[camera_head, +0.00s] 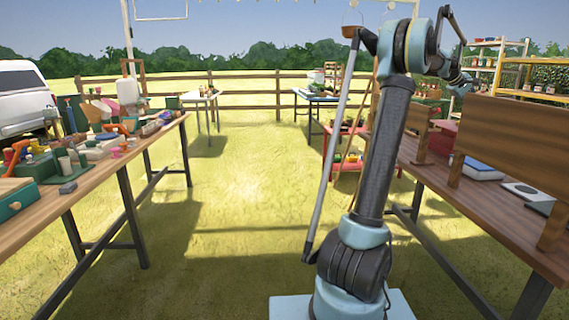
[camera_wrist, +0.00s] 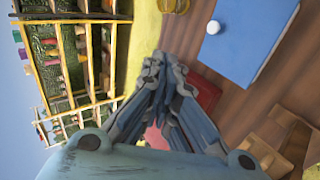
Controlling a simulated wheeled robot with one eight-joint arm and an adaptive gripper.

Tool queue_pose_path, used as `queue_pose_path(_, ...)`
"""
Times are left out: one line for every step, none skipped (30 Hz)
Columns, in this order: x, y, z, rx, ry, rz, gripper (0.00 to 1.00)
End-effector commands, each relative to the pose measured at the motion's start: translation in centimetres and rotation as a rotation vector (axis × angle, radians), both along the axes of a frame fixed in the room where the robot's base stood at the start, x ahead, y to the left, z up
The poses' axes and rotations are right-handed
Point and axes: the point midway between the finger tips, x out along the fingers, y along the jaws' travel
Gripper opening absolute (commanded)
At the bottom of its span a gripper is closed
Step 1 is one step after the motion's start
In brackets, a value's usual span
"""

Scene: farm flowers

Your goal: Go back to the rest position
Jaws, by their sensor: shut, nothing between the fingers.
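My gripper (camera_wrist: 158,70) fills the lower middle of the wrist view, with its fingers drawn together and empty. In the head view my arm stands upright right of centre and bends over at the top. My gripper (camera_head: 464,82) shows small there, past the bend on the right. It hangs in the air, apart from the table by the look of it. A red thing (camera_wrist: 205,95) lies behind the fingers in the wrist view, partly hidden.
A wooden table (camera_head: 425,180) on the right carries wooden boards (camera_head: 535,140) and a scale (camera_head: 478,169). A cluttered table (camera_head: 40,205) stands on the left. Shelves (camera_head: 487,60) stand behind at right. The wrist view shows a blue panel (camera_wrist: 255,45). Grass between the tables is clear.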

Motion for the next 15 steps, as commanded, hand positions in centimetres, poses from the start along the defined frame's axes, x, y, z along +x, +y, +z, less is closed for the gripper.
queue_pose_path(0.1,2.6,0.0,0.019,-0.015,0.008,0.0)
queue_pose_path(0.1,4.0,-0.1,0.032,-0.023,0.009,0.0)
queue_pose_path(0.0,5.9,-0.2,0.048,-0.036,0.013,0.0)
queue_pose_path(-0.1,7.3,-0.3,0.06,-0.044,0.016,0.0)
queue_pose_path(-0.1,8.7,-0.4,0.074,-0.052,0.019,0.0)
queue_pose_path(-0.4,10.5,-0.6,0.091,-0.064,0.02,0.0)
queue_pose_path(-0.5,11.9,-0.7,0.103,-0.071,0.023,0.0)
queue_pose_path(-0.7,13.3,-0.9,0.117,-0.079,0.025,0.0)
queue_pose_path(-1.0,15.0,-1.2,0.134,-0.089,0.028,0.0)
queue_pose_path(-1.2,16.4,-1.4,0.147,-0.096,0.03,0.0)
queue_pose_path(-1.5,17.8,-1.6,0.162,-0.103,0.032,0.0)
queue_pose_path(-1.9,19.5,-1.9,0.178,-0.112,0.035,0.0)
queue_pose_path(-2.2,20.9,-2.2,0.192,-0.119,0.038,0.0)
queue_pose_path(-2.6,22.2,-2.5,0.206,-0.124,0.038,0.0)
queue_pose_path(-3.1,23.9,-2.9,0.225,-0.131,0.041,0.0)
